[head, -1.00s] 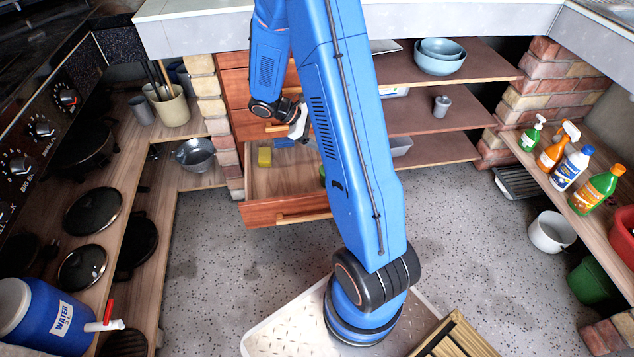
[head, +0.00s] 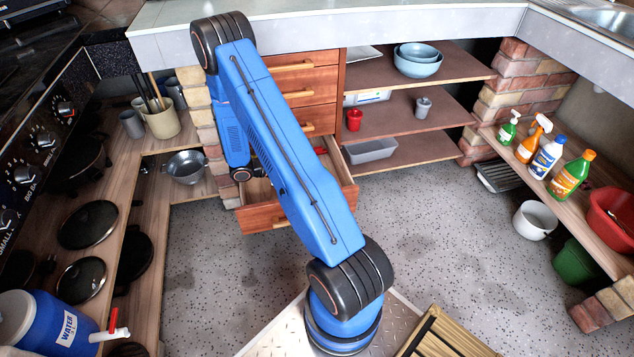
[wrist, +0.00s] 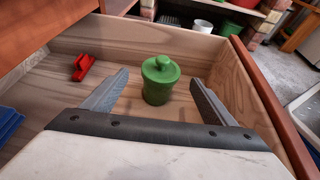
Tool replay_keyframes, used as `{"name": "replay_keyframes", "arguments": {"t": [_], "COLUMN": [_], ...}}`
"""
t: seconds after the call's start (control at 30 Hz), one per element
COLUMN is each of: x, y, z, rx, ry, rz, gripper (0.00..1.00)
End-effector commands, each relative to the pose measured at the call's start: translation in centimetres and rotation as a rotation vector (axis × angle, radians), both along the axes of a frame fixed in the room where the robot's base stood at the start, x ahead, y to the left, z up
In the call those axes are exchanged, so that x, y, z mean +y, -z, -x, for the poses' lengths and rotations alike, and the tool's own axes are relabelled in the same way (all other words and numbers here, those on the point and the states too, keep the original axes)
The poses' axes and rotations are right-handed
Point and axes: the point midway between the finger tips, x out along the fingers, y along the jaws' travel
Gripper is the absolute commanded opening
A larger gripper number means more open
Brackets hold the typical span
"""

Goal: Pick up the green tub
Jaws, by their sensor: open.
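The green tub (wrist: 160,86), round with a knobbed lid, stands upright inside an open wooden drawer (wrist: 232,88) in the wrist view. My gripper (wrist: 159,76) is open and empty. Its two fingers point toward the tub, one to each side of it in the picture, with visible gaps. I cannot tell whether the fingertips reach the tub's depth. In the head view the open drawer (head: 268,220) shows below the closed ones, and my arm hides the tub and gripper.
In the drawer, a red object (wrist: 82,67) lies left of the tub and a blue object (wrist: 10,122) lies at the left edge.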

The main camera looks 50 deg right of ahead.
Motion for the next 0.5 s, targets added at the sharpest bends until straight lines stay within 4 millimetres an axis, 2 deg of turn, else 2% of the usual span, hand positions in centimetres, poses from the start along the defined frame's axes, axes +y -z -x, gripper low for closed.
{"name": "replay_keyframes", "arguments": {"t": [0.3, 0.5], "x": [-3.9, -4.7], "y": [1.8, 2.2], "z": [2.2, 2.6], "rx": [0.001, -0.001], "ry": [0.003, 0.003], "rz": [-0.001, 0.000], "gripper": [0.80, 0.80]}}
